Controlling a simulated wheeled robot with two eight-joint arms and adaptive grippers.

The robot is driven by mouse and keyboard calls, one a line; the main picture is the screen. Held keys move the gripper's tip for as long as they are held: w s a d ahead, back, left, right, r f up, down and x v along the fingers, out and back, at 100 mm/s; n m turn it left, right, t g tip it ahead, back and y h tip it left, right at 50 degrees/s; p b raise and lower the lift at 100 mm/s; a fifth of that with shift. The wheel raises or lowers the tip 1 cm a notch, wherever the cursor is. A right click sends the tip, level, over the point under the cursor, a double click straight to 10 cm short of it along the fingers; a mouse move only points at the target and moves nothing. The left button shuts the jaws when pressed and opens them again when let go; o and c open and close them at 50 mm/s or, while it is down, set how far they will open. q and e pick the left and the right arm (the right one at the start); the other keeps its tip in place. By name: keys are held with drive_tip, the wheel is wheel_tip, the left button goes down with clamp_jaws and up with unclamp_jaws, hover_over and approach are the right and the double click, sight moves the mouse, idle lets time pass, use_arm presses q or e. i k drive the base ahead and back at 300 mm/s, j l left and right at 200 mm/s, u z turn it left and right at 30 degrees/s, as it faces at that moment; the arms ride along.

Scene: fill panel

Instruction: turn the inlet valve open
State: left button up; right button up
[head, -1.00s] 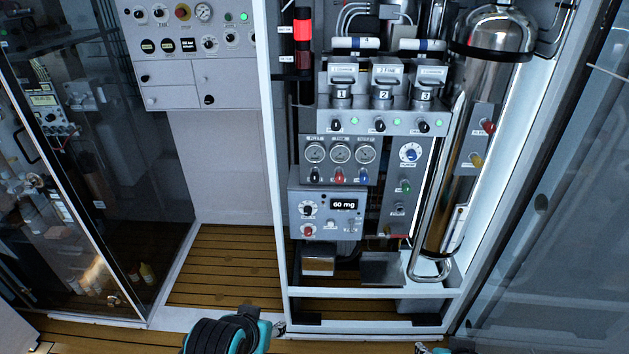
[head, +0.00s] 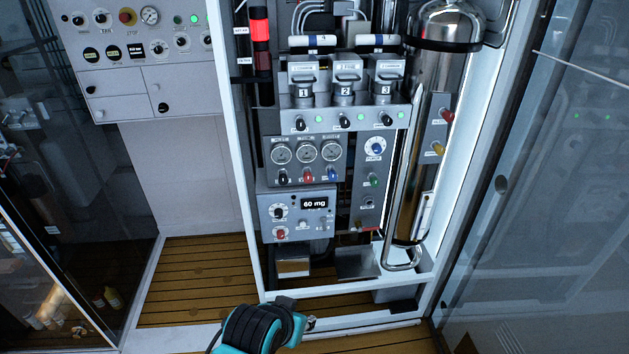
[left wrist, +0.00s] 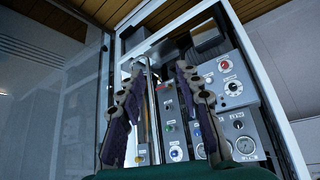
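The fill panel (head: 268,205) stands in an open white-framed cabinet. I cannot read which control is the inlet valve. On the narrow plate by the steel cylinder are a red knob (head: 447,116) and a yellow knob (head: 437,149). A blue-centred dial (head: 375,147) and a green knob (head: 374,181) sit left of the cylinder. My left arm shows low in the head view, below the panel. In the left wrist view my left gripper (left wrist: 159,72) is open and empty, with the panel upside down beyond its fingers. My right gripper is not in view.
The steel cylinder (head: 445,25) and its bent pipe stand on the cabinet's right side. The white frame post (head: 232,150) borders the panel's left. A glass door (head: 540,220) is at right. Wooden slatted floor (head: 195,285) lies in front and left.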

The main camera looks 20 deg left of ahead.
sight(283, 180)
drive_tip(key=j+z, duration=0.2)
drive_tip(key=j, duration=0.2)
drive_tip(key=k+j+z, duration=0.2)
drive_tip(key=j, duration=0.2)
drive_tip(key=j+z, duration=0.25)
drive_tip(key=j, duration=0.15)
drive_tip(key=k+j+z, duration=0.2)
drive_tip(key=j, duration=0.15)
drive_tip(key=k+j, duration=0.15)
drive_tip(key=j, duration=0.15)
drive_tip(key=k+j, duration=0.15)
drive_tip(key=j, duration=0.2)
drive_tip(key=k+j, duration=0.15)
drive_tip(key=j, duration=0.15)
drive_tip(key=k+j, duration=0.1)
drive_tip(key=j, duration=0.25)
drive_tip(key=i+j, duration=0.15)
drive_tip(key=j, duration=0.15)
drive_tip(key=i+j, duration=0.1)
drive_tip(key=j, duration=0.2)
